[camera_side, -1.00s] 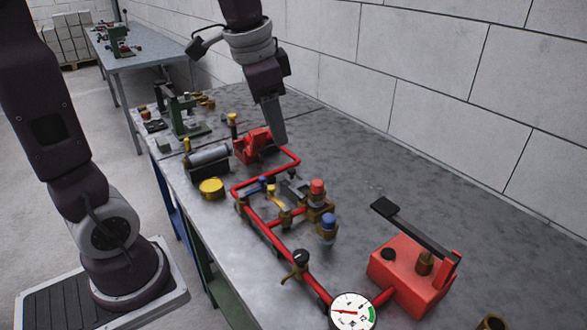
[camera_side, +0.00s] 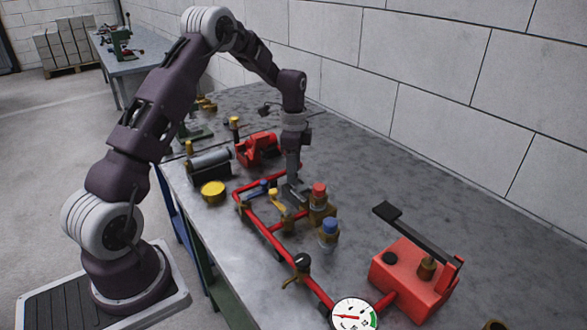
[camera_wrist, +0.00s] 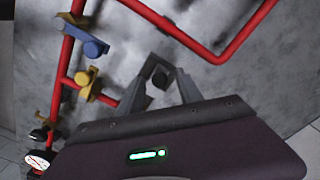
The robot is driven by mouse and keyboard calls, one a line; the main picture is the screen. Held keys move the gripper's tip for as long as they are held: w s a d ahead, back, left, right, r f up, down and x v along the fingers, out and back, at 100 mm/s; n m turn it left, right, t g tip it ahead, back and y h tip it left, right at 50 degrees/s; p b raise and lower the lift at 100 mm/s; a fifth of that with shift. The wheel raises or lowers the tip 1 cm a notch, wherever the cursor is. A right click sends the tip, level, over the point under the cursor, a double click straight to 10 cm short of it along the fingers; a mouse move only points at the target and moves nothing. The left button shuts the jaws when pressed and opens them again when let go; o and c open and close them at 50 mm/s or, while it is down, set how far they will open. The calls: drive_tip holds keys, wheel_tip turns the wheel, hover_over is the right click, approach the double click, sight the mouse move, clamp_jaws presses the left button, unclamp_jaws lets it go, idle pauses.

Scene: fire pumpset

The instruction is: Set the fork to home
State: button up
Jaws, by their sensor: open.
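My gripper (camera_side: 294,182) points down at the middle of the red pipework, just behind the blue and yellow levers. In the wrist view its two grey fingers (camera_wrist: 160,68) stand apart. A small dark piece (camera_wrist: 160,80) shows between them; I cannot tell whether the fingers touch it. It may be part of the fork, but its shape is largely hidden by my gripper. A blue lever (camera_wrist: 94,48) and a yellow lever (camera_wrist: 86,84) sit on the red pipe beside my gripper. They also show in the side view, the blue one (camera_side: 257,187) and the yellow one (camera_side: 274,196).
Red-capped (camera_side: 319,190) and blue-capped (camera_side: 329,228) fittings stand close right of my gripper. Nearer the camera are a black-knobbed valve (camera_side: 302,262), a gauge (camera_side: 353,314) and a red hand pump (camera_side: 407,277). A red unit (camera_side: 257,149) stands behind. The bench along the wall is clear.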

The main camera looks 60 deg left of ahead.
drive_tip(key=shift+c, duration=0.2)
clamp_jaws()
idle(1.1)
